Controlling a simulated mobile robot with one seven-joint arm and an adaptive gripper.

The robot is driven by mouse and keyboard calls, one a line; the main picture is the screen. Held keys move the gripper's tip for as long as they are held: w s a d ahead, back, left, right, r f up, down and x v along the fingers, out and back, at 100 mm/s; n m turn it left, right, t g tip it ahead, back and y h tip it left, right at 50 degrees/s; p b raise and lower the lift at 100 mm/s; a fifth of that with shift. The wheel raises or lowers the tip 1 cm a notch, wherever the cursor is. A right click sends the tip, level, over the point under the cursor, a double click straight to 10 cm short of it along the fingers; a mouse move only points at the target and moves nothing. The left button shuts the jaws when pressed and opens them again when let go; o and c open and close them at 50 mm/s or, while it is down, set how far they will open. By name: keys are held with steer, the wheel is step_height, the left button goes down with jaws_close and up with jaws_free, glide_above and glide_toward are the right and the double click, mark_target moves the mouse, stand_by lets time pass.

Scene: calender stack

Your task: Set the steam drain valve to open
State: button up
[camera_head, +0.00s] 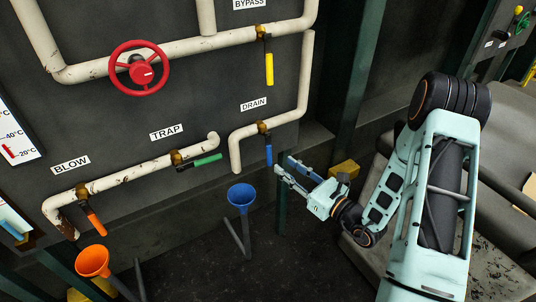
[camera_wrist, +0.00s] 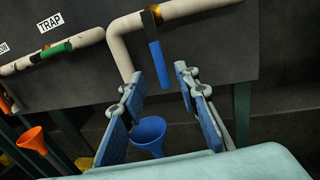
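The drain valve has a blue lever (camera_head: 268,150) under the DRAIN label (camera_head: 254,104). The lever hangs down from a brass body on a white pipe (camera_head: 290,116). In the wrist view the blue lever (camera_wrist: 159,64) hangs at top centre, ahead of and above my fingers. My gripper (camera_head: 285,170) is open and empty, just below and right of the lever, apart from it. In the wrist view my gripper (camera_wrist: 160,85) has its two blue-padded fingers spread wide. A blue funnel (camera_head: 241,196) stands below the drain pipe; it also shows between the fingers in the wrist view (camera_wrist: 149,132).
A green lever (camera_head: 207,160) at TRAP lies along its pipe. An orange lever (camera_head: 94,221) at BLOW and a yellow lever (camera_head: 269,69) at BYPASS hang down. A red handwheel (camera_head: 139,68) is at upper left. An orange funnel (camera_head: 92,262) stands at lower left. A green post (camera_head: 283,200) rises behind my gripper.

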mark_target(269, 166)
steer(key=x, duration=0.8)
steer(key=shift+w+a+f, duration=0.1)
steer(key=shift+a, duration=0.05)
jaws_close()
